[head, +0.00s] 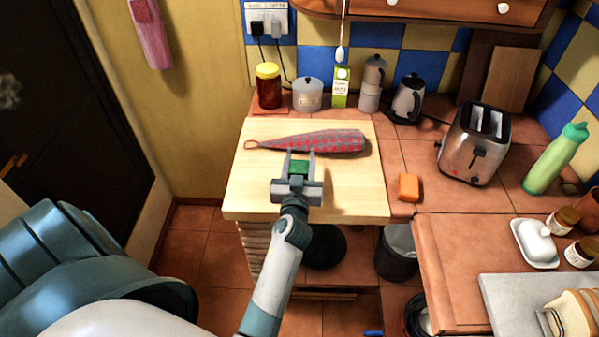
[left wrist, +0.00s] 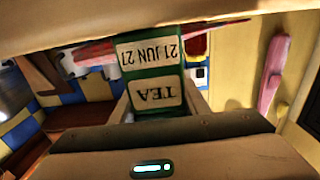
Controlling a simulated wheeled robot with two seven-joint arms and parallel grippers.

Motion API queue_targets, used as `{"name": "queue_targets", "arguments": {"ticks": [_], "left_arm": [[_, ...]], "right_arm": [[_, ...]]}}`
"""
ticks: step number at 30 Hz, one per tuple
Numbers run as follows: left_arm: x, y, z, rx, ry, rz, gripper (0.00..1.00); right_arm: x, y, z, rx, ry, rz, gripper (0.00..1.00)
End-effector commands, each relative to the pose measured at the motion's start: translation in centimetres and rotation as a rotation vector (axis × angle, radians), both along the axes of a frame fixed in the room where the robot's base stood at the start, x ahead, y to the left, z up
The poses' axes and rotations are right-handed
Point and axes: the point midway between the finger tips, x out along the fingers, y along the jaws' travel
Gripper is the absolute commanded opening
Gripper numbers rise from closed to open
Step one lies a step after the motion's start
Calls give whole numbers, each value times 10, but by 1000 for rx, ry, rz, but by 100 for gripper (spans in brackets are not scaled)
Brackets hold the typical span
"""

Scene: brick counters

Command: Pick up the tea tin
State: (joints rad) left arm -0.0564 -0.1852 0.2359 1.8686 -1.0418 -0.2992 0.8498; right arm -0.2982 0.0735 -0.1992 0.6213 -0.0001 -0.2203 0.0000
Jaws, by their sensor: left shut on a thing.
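The tea tin (head: 299,167) is a small green box. In the left wrist view the tea tin (left wrist: 155,75) shows white labels reading "TEA" and "21 JUN 21", upside down in that picture. My left gripper (head: 299,163) is shut on the tin, with one finger on each side of it. It is over the pale wooden board (head: 350,190), in front of the red checked cloth. I cannot tell whether the tin touches the board. My right gripper is not in view.
A rolled red and grey checked cloth (head: 320,142) lies behind the tin. A jar (head: 268,88), a grey canister (head: 307,96), a carton (head: 341,88) and a kettle (head: 408,99) stand along the back. An orange block (head: 408,187) and a toaster (head: 473,144) are to the right.

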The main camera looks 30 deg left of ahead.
Motion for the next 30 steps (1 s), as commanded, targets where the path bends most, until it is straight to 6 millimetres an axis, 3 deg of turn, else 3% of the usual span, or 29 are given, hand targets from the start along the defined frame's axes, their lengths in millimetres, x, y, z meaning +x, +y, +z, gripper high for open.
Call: {"name": "queue_targets", "arguments": {"ticks": [8,21,30], "left_arm": [[0,1,11,1,-3,1,17],[0,0,78,2,-5,-2,17],[0,0,100,0,-1,0,17]], "right_arm": [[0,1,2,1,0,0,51],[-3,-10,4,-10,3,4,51],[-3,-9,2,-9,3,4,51]]}}
